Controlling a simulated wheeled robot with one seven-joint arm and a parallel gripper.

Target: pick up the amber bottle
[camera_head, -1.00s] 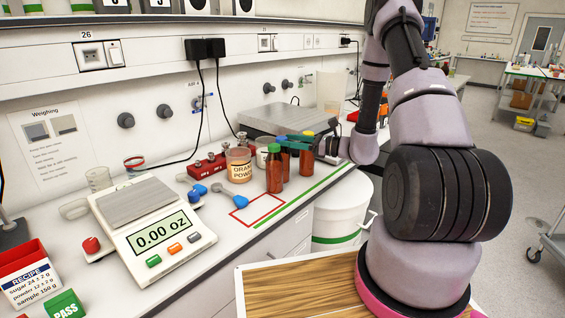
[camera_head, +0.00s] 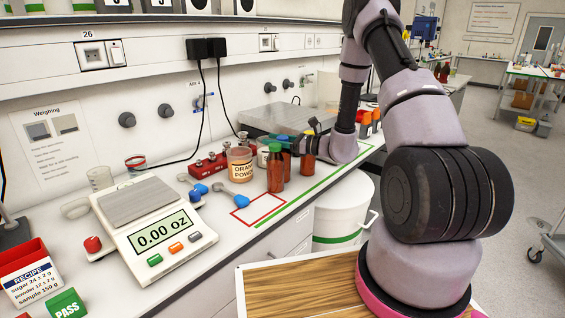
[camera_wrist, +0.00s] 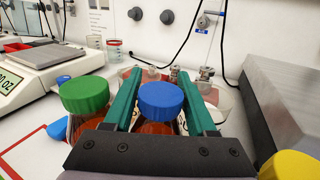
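Three reddish-brown bottles stand close together on the bench. The green-capped bottle (camera_head: 275,174) is nearest the front left; its cap also shows in the wrist view (camera_wrist: 85,93). The blue-capped bottle (camera_wrist: 160,97) is behind it. The third bottle (camera_head: 308,147) stands to the right; a yellow cap (camera_wrist: 292,166) shows at the wrist view's lower right corner. My gripper (camera_wrist: 158,82) is open, its teal fingers on either side of the blue-capped bottle. I see gaps beside the cap; contact lower down is hidden. Several bottles look amber, so colour alone does not single one out.
An orange powder jar (camera_head: 239,164) and a red block (camera_head: 208,166) stand left of the bottles. A scale (camera_head: 152,226) and blue scoops lie farther left. A grey flat-topped device (camera_wrist: 290,100) stands close on the right. A red outlined square (camera_head: 257,209) on the bench is empty.

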